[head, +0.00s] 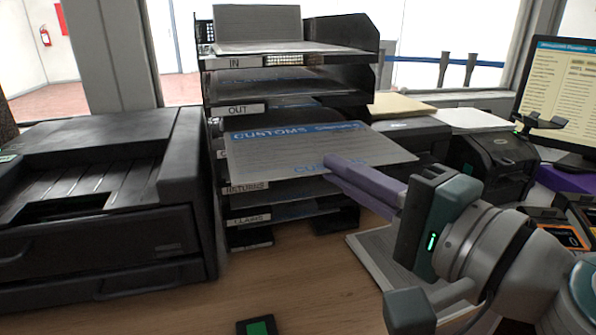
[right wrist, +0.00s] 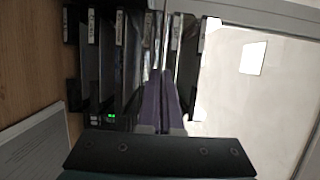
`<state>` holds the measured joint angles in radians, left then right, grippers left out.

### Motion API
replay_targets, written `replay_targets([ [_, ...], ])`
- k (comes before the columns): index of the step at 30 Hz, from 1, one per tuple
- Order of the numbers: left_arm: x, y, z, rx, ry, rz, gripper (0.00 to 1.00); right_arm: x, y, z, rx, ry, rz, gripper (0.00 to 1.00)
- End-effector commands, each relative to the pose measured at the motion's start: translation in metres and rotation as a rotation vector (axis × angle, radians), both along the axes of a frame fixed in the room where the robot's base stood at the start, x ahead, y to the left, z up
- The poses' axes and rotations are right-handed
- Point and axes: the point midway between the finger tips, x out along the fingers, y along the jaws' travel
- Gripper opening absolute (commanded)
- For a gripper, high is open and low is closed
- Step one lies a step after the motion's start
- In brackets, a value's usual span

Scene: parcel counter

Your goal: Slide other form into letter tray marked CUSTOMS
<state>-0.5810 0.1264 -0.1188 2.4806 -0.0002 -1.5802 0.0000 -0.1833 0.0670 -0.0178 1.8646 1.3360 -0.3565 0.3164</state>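My right gripper (head: 335,172) has purple fingers and is shut on the near edge of a grey form (head: 290,150) with blue "CUSTOMS" lettering. The form is held roughly flat in front of the middle of the black letter tray stack (head: 368,70). It covers most of one label between OUT (head: 238,109) and RETURNS (head: 247,187), so I cannot read it. I cannot tell whether the form's far edge is inside a tray. In the right wrist view the fingers (right wrist: 163,108) point into the sideways-looking stack (right wrist: 105,60). My left gripper is not in view.
A black printer (head: 100,200) stands close on the left. A white paper stack (head: 372,255) lies on the counter under my right arm. Another black printer (head: 500,165) and a monitor (head: 560,95) are at the right. The wooden counter front (head: 310,285) is mostly clear.

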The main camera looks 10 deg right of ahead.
Motion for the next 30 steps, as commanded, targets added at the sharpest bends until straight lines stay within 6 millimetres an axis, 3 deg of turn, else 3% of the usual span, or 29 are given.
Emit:
replay_targets([
  [21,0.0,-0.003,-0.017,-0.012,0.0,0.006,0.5,0.079,0.003,-0.003,0.0,-0.002,0.0,0.0],
  [30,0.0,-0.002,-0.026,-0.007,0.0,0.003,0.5,0.101,0.004,-0.003,0.0,-0.001,0.001,0.0],
])
